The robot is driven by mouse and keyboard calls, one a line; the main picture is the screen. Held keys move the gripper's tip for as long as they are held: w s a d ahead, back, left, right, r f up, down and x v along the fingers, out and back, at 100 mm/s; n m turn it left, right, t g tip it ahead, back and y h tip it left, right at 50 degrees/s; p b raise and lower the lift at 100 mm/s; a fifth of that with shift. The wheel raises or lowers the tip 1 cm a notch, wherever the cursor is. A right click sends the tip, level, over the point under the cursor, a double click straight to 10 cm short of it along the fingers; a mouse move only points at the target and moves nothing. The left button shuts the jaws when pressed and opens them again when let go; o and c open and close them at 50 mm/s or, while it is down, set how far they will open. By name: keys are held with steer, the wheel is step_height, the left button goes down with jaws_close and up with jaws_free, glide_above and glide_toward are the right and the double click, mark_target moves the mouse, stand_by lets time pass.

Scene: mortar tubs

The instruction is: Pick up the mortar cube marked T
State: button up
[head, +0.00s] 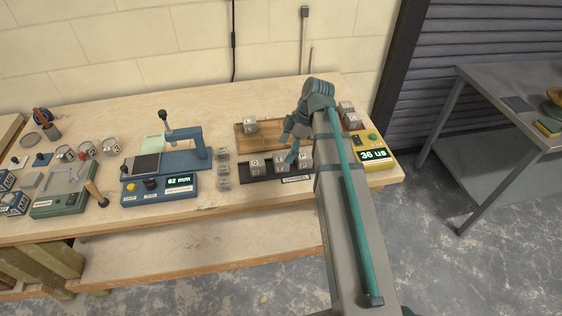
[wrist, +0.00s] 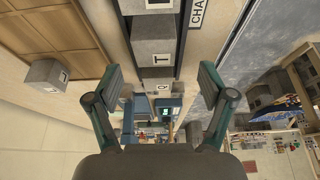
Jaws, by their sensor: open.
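The grey mortar cube marked T (wrist: 152,50) stands in a dark tray, in the middle of a row of cubes, with its letter readable in the wrist view. Whether the fingertips are level with the cube I cannot tell. A cube marked Q (wrist: 163,87) stands on one side of it, another cube (wrist: 150,5) on the other.
A wooden tray (head: 274,141) behind the row holds a lone cube (head: 249,125). More cubes (head: 351,121) sit by a yellow timer (head: 375,156) at right. The bench's front strip is clear.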

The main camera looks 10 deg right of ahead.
mark_target(281, 158)
steer(key=shift+w+p+x, duration=0.15)
steer(key=shift+p+x, duration=0.4)
steer(key=shift+x, duration=0.8)
steer(key=shift+w+p+x, duration=0.15)
steer(key=shift+p+x, duration=0.35)
steer(key=shift+x, duration=0.8)
steer(key=shift+d, duration=0.1)
steer(key=c, duration=1.5)
steer(key=shift+o, duration=0.2)
steer(key=shift+r, duration=0.15)
